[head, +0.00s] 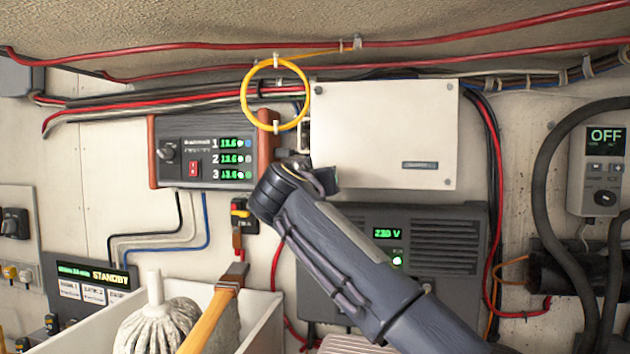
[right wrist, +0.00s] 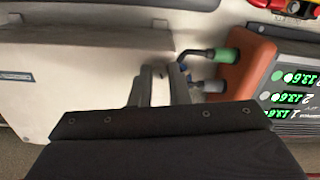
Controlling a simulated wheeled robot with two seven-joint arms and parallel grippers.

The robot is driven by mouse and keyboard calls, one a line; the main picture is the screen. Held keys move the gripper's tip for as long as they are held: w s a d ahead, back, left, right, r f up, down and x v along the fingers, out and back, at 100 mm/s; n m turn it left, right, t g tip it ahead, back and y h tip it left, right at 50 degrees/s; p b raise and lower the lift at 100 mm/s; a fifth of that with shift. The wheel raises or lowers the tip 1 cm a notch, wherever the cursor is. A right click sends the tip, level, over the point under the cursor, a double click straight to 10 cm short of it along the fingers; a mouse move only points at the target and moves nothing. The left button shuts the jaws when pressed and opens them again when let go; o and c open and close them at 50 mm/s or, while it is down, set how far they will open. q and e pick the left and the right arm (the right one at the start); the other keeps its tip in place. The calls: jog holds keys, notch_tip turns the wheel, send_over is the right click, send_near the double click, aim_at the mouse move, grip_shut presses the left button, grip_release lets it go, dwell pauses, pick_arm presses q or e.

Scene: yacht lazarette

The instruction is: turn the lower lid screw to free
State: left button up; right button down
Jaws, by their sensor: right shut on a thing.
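The white box with its closed lid (head: 385,135) is fixed to the wall; it fills the left of the right wrist view (right wrist: 85,90). A small dark screw (head: 319,90) shows at the lid's upper left corner. My right gripper (head: 303,160) reaches the lower left edge of the box. In the right wrist view its two fingers (right wrist: 163,75) are close together at the box edge. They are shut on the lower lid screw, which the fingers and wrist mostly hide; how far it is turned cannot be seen. My left gripper is in neither view.
A meter panel (head: 208,147) with orange sides stands close left of the box. A green-sleeved plug (right wrist: 228,55) and a grey one sit beside the fingers. A yellow cable loop (head: 247,95) hangs above. An inverter (head: 450,250) is below, and a white bin (head: 262,325) holds a mop (head: 150,330).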

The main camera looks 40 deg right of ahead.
jog(key=shift+n+p, duration=1.55)
jog(key=shift+n, duration=4.95)
jog(key=c, duration=1.4)
grip_release()
jog(key=shift+o, duration=0.2)
